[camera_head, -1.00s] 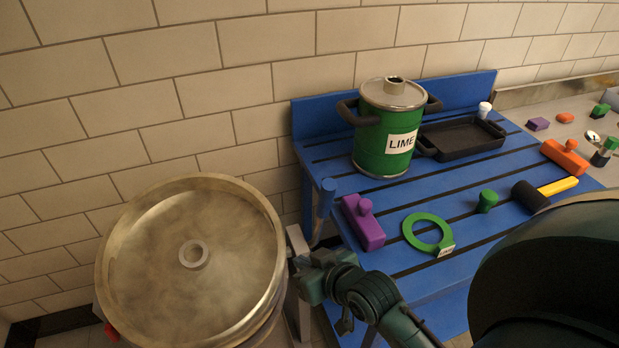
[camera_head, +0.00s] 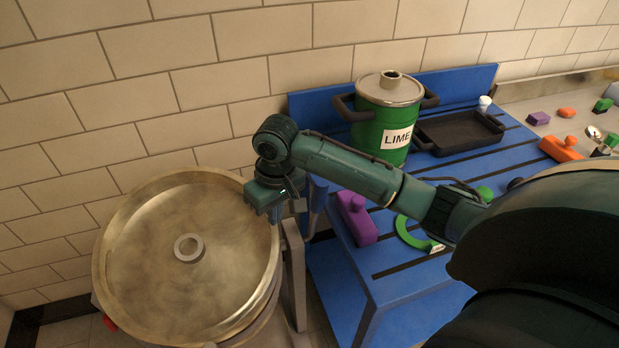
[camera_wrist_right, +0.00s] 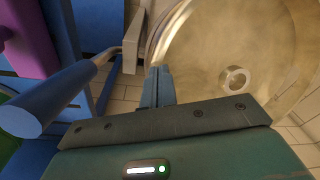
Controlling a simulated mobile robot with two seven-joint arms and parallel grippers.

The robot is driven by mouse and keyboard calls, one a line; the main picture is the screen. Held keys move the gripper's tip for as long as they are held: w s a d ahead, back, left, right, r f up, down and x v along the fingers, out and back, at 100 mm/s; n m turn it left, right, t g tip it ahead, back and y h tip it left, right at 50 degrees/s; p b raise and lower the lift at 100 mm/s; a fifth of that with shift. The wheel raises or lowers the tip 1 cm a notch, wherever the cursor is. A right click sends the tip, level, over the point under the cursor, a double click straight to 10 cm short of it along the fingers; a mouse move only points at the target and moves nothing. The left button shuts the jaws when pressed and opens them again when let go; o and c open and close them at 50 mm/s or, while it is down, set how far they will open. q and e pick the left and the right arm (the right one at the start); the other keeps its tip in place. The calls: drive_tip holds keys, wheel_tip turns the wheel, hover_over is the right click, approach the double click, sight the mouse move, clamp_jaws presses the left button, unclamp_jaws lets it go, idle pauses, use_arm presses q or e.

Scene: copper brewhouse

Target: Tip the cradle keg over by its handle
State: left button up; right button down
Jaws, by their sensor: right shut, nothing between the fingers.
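The cradle keg (camera_head: 150,275) is a wide brass drum at the lower left, upright, with a grey ring fitting on top. Its blue handle (camera_head: 315,207) stands up at its right side, partly hidden by my right arm. In the right wrist view the handle's blue grip (camera_wrist_right: 50,102) is at the left, on a bent metal rod. My right gripper (camera_head: 274,212) is over the keg's right rim. Its fingers show shut and empty in the right wrist view (camera_wrist_right: 157,88), to the right of the handle and apart from it. My left gripper is not in view.
A blue slatted bench (camera_head: 395,290) stands right of the keg. It carries a green LIME pot (camera_head: 375,125), a black tray (camera_head: 460,153), a purple block (camera_head: 355,218) and a green ring (camera_head: 408,236). A tiled wall (camera_head: 130,100) is close behind.

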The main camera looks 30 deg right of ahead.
drive_tip(key=w+d+r+m, duration=0.5)
drive_tip(key=w+d+r, duration=0.2)
drive_tip(key=d+r, duration=0.45)
drive_tip(key=shift+g+h, duration=0.4)
drive_tip(key=s+f, duration=0.1)
drive_tip(key=f, duration=0.2)
drive_tip(key=s+f, duration=0.1)
drive_tip(key=f, duration=0.2)
drive_tip(key=s+a+f+p, duration=0.1)
drive_tip(key=s+f, duration=0.1)
drive_tip(key=f, duration=0.2)
drive_tip(key=shift+a, duration=0.1)
